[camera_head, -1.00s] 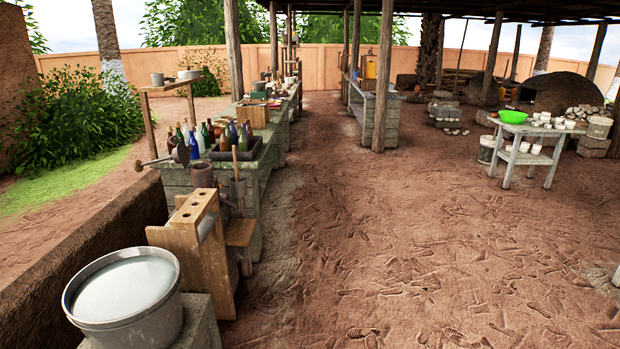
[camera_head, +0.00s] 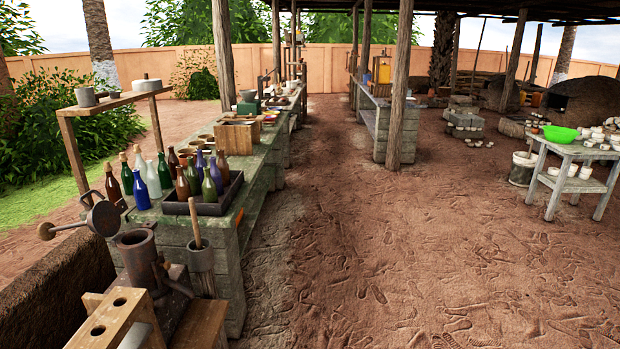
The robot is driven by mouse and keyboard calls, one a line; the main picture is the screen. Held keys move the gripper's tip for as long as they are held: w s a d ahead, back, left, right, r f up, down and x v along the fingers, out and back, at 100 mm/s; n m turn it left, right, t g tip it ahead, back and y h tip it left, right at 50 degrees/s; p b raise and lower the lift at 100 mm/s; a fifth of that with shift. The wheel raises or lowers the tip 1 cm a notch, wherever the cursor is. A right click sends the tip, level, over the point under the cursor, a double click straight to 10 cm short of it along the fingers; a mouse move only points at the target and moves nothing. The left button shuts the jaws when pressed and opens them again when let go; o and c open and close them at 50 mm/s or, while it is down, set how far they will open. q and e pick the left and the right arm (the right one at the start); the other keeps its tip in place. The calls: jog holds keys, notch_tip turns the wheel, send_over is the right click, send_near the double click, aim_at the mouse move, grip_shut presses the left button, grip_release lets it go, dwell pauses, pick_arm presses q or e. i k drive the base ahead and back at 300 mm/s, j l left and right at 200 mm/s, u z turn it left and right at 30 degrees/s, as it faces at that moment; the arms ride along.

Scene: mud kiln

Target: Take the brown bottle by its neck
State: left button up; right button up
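Several glass bottles stand upright at the near end of the long stone workbench (camera_head: 225,240), left of centre. Several look brown or reddish-brown: one at the left end of the group (camera_head: 113,187), one at the front of the black tray (camera_head: 183,187), one at the back (camera_head: 173,164) and one at the tray's right side (camera_head: 223,169). I cannot tell which one the task names. Green, blue, purple and clear bottles stand among them and partly hide some. Neither of my grippers shows in this view.
A wooden holder with holes (camera_head: 115,315), a metal pot (camera_head: 138,250) and a bucket with a stick (camera_head: 201,258) stand in front of the bench. A wooden box (camera_head: 234,138) is behind the bottles. Open dirt floor (camera_head: 350,240) lies right, with a white table (camera_head: 575,180) beyond.

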aim_at(223, 165)
jog(key=i, duration=2.2)
